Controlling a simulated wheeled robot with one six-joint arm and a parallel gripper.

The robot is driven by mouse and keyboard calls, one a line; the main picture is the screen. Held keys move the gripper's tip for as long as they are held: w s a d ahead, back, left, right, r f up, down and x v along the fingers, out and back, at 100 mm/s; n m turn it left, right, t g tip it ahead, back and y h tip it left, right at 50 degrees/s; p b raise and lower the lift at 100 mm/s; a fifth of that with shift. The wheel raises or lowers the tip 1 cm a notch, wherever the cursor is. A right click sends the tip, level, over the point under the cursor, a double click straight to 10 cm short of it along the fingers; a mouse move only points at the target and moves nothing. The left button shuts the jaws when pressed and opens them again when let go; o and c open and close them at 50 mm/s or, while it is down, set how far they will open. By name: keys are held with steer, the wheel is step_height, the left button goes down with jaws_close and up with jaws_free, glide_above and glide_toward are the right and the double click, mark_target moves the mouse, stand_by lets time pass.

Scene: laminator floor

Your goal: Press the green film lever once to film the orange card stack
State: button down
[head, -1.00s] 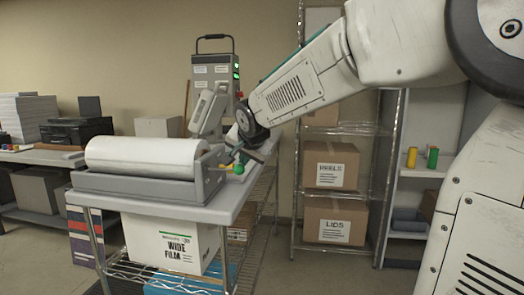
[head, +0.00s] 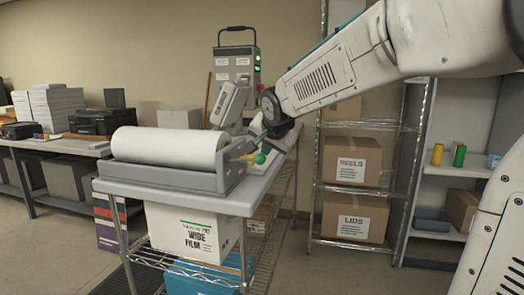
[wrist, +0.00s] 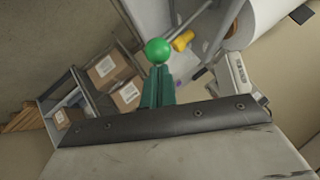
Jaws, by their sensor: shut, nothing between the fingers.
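The green ball knob (head: 260,158) of the film lever stands at the right end of the laminator (head: 180,179), which carries a big white film roll (head: 168,149). A yellow knob (head: 247,158) sits just left of the green one. In the wrist view my gripper (wrist: 158,72) is shut and empty, with the green ball (wrist: 158,51) just beyond its fingertips. I cannot tell whether they touch. The yellow knob (wrist: 182,41) is right of the ball there. I cannot make out the orange card stack in either view.
The laminator stands on a wire-shelved cart (head: 210,207) with a wide film box (head: 193,236) below. A tall grey unit with green lights (head: 237,72) rises behind. Racks with boxes (head: 351,161) stand to the right. A bench with a printer (head: 103,121) is at the left.

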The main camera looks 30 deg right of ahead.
steer(key=w+d+r+v, duration=0.1)
steer(key=r+v, duration=0.1)
steer(key=v, duration=1)
steer(key=shift+r, duration=0.3)
steer(key=shift+w, duration=0.1)
steer(key=s+a+f+n+g+y, duration=0.1)
steer(key=s+a+f+n+g, duration=0.1)
steer(key=s+f, duration=0.5)
steer(key=s+a+f+n+g, duration=0.2)
steer(key=s+f+n, duration=0.3)
steer(key=s+f, duration=0.3)
steer(key=s+a+f+n+g+y, duration=0.1)
steer(key=s+a+f+n+g, duration=0.2)
steer(key=s+f, duration=0.5)
steer(key=s+g, duration=0.1)
steer(key=s, duration=0.4)
steer(key=shift+s+n+y, duration=0.25)
steer(key=shift+n+y, duration=0.05)
